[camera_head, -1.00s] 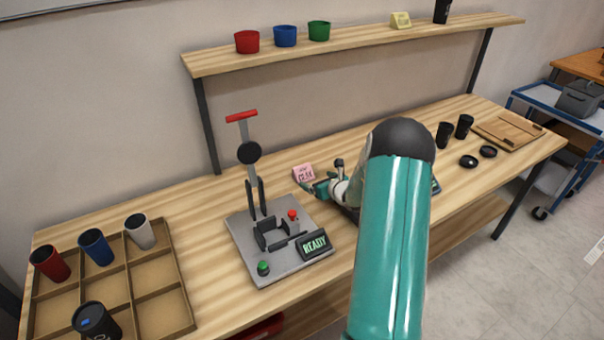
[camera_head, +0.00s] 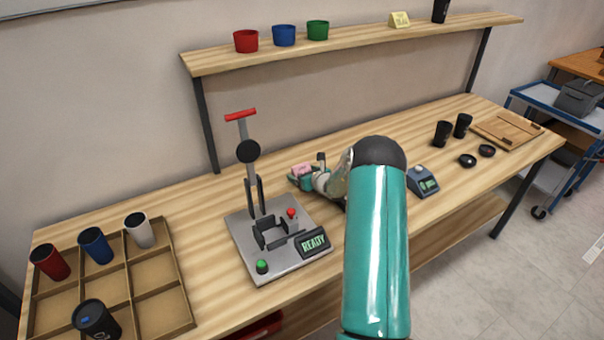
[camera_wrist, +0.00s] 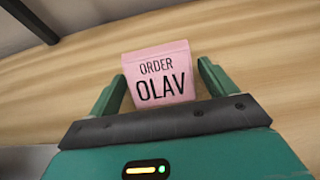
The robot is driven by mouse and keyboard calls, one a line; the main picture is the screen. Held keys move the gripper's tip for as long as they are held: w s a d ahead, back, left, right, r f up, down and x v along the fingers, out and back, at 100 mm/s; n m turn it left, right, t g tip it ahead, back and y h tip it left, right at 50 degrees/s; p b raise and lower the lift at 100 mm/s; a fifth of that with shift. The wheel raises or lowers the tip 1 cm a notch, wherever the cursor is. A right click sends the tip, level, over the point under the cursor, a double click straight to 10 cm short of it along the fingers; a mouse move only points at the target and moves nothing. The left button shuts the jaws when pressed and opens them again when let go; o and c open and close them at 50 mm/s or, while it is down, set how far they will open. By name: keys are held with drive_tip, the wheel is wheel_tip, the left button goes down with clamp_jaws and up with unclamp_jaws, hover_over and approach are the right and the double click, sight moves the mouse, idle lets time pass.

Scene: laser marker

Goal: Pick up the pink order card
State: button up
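The pink order card (camera_wrist: 160,73) stands on the workbench and reads "ORDER OLAV" in the wrist view. My gripper (camera_wrist: 158,82) is open, with one green finger on each side of the card. Small gaps show between the card and the fingers, mostly at the upper part. In the head view the card (camera_head: 301,169) is small and partly covered by my gripper (camera_head: 300,178), behind the marker machine.
The laser marker (camera_head: 275,240) with its red-handled lever and "READY" display stands left of my gripper. A small blue device (camera_head: 423,182) sits to the right. A divided tray (camera_head: 160,300) with cups is at far left. A shelf (camera_head: 360,40) runs above the bench.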

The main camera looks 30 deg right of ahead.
sight(304, 166)
drive_tip(key=c, duration=0.8)
drive_tip(key=shift+r, duration=0.1)
drive_tip(key=shift+r, duration=0.5)
wheel_tip(304, 166, up, 3)
drive_tip(key=shift+s+a+f, duration=0.1)
drive_tip(key=shift+f, duration=0.1)
drive_tip(key=s+a+r, duration=0.9)
drive_tip(key=s, duration=0.1)
drive_tip(key=shift+a, duration=0.25)
drive_tip(key=shift+r, duration=0.1)
